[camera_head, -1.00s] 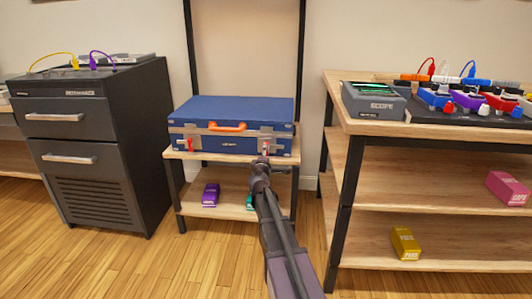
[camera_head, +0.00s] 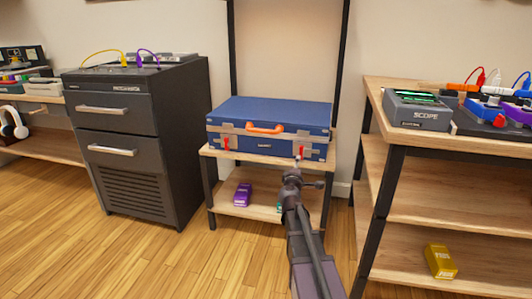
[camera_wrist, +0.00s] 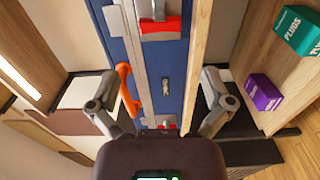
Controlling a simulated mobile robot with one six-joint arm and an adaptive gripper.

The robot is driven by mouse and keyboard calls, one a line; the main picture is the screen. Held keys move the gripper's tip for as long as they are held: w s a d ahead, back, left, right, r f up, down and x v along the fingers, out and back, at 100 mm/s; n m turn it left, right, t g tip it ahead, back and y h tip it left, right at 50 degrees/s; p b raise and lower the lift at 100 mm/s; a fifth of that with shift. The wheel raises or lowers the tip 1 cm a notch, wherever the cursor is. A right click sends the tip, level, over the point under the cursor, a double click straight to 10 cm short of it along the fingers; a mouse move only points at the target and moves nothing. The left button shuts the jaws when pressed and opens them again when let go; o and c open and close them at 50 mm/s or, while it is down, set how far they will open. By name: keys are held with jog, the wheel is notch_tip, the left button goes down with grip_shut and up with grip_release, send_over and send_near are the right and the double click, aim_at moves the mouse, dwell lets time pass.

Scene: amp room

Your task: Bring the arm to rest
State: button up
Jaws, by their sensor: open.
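My gripper (camera_head: 293,176) is in front of the right latch of a blue case (camera_head: 270,112) in the head view. In the wrist view my gripper (camera_wrist: 158,92) is open, its two fingers spread apart with the case front (camera_wrist: 146,60) between them in the picture. I see nothing held. The case has an orange handle (camera_head: 265,128) and red latches, one at the right (camera_head: 300,151). Its lid looks down. I cannot tell whether a fingertip touches the case.
The case rests on a small wooden shelf unit (camera_head: 222,159). A purple box (camera_head: 242,194) and a partly hidden teal box sit on its lower shelf. A dark drawer cabinet (camera_head: 140,140) stands left, a wooden rack (camera_head: 440,208) right. Floor in front is clear.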

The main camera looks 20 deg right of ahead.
jog(key=s+a+f+m+g+y+p, duration=0.1)
jog(key=s+a+m+g+y+p, duration=0.45)
jog(key=s+a+g+p, duration=0.55)
jog(key=s+a+m+g+y+p, duration=0.4)
jog(key=s+a+m+p, duration=0.25)
jog(key=s+a, duration=0.8)
notch_tip(320, 180, up, 37)
jog(key=s+d+p, duration=0.1)
jog(key=d+p, duration=0.1)
jog(key=p, duration=3.5)
jog(key=shift+s+r+n, duration=0.15)
jog(key=shift+s+n, duration=0.15)
